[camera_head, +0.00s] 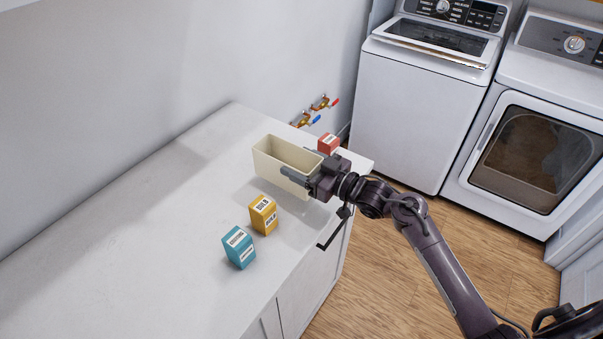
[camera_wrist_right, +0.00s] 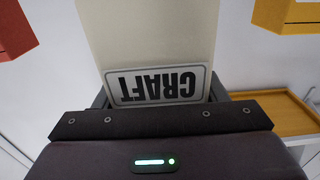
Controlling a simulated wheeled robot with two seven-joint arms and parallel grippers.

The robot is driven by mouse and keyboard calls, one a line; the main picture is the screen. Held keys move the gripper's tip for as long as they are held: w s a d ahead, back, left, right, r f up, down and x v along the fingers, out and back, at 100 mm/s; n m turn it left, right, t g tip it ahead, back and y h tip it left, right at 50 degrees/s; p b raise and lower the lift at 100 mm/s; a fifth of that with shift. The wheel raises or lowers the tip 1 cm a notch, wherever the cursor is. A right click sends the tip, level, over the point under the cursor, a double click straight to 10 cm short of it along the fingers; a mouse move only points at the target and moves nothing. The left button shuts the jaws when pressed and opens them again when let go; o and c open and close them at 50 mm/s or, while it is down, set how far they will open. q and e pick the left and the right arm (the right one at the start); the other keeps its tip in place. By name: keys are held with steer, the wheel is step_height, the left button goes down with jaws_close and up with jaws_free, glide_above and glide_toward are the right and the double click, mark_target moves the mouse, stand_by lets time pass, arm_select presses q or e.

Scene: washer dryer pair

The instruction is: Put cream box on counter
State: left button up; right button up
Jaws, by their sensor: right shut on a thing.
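The cream box (camera_head: 268,162) is a long, open-topped bin at the far right end of the counter (camera_head: 150,235). My right gripper (camera_head: 303,168) is shut on its near right end. In the right wrist view the cream box (camera_wrist_right: 150,32) fills the space between the fingers, with a "CRAFT" label facing the camera. The box is upright, over or on the counter top; I cannot tell whether its base touches. My left gripper is not in view.
A red box (camera_head: 327,143) stands just behind the gripper. A yellow box (camera_head: 263,215) and a teal box (camera_head: 239,247) stand nearer on the counter. A washer (camera_head: 410,110) and dryer (camera_head: 535,150) stand beyond. The counter's left part is clear.

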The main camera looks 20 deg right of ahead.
steer(key=shift+f, duration=2.05)
steer(key=o, duration=0.6)
steer(key=shift+f, duration=0.2)
steer(key=o, duration=0.4)
steer(key=shift+o, duration=0.2)
steer(key=shift+r, duration=0.1)
steer(key=shift+r+p, duration=0.2)
steer(key=shift+p, duration=0.15)
steer(key=b+v, duration=0.2)
steer(key=v, duration=1)
steer(key=shift+b, duration=0.35)
